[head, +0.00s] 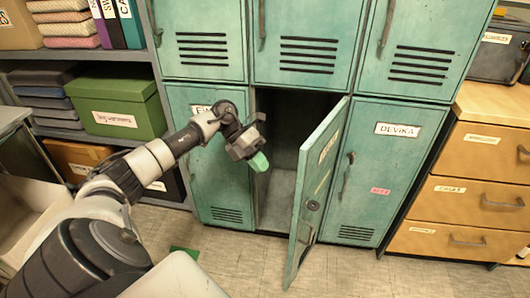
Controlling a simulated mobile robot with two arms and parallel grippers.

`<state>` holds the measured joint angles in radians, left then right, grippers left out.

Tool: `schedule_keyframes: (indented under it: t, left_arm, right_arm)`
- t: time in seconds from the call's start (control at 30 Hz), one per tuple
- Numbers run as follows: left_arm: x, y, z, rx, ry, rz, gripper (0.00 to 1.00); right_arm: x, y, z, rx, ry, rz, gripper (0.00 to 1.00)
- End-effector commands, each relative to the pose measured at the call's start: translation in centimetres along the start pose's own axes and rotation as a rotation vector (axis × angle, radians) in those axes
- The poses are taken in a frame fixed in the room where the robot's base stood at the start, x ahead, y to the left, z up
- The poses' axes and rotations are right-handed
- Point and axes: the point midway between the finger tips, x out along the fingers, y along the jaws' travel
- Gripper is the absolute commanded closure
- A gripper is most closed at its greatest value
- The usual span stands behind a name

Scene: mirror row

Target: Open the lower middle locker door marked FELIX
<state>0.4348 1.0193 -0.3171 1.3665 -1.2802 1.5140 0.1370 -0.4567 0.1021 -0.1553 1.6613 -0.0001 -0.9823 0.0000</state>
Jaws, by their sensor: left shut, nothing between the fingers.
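The lower middle locker door (318,190) is teal and stands swung well open, out into the room, hinged on its right side. Its white label is seen at a steep angle and I cannot read it clearly. The locker's inside (283,135) is dark and its floor looks bare. My left gripper (258,162), with green fingertips, is shut and empty. It is in front of the open locker, left of the door and apart from it. My arm comes in from the lower left and partly hides the lower left locker's label. My right gripper is out of view.
The lower left locker (222,188) and the DEVIKA locker (370,170) are shut, as are the upper lockers (305,40). Wooden drawers (465,190) stand at right. Shelves with a green box (118,105) stand at left. The floor before the DEVIKA locker is clear.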

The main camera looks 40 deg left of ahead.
Motion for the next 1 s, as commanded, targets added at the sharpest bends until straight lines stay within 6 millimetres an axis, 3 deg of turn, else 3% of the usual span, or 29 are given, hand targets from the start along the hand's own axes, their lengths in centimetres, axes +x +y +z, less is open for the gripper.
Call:
schedule_keyframes:
  t: [0.3,0.6,1.0]
  left_arm:
    - [7.1,-0.1,-0.1,0.001,0.002,-0.005,1.00]
    - [9.3,-2.6,0.0,0.002,-0.001,-0.004,1.00]
    - [9.5,-2.8,0.0,0.001,-0.001,-0.002,1.00]
  right_arm:
    - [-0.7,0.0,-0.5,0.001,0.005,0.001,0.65]
    - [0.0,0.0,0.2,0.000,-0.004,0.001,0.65]
    - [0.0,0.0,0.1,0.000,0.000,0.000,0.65]
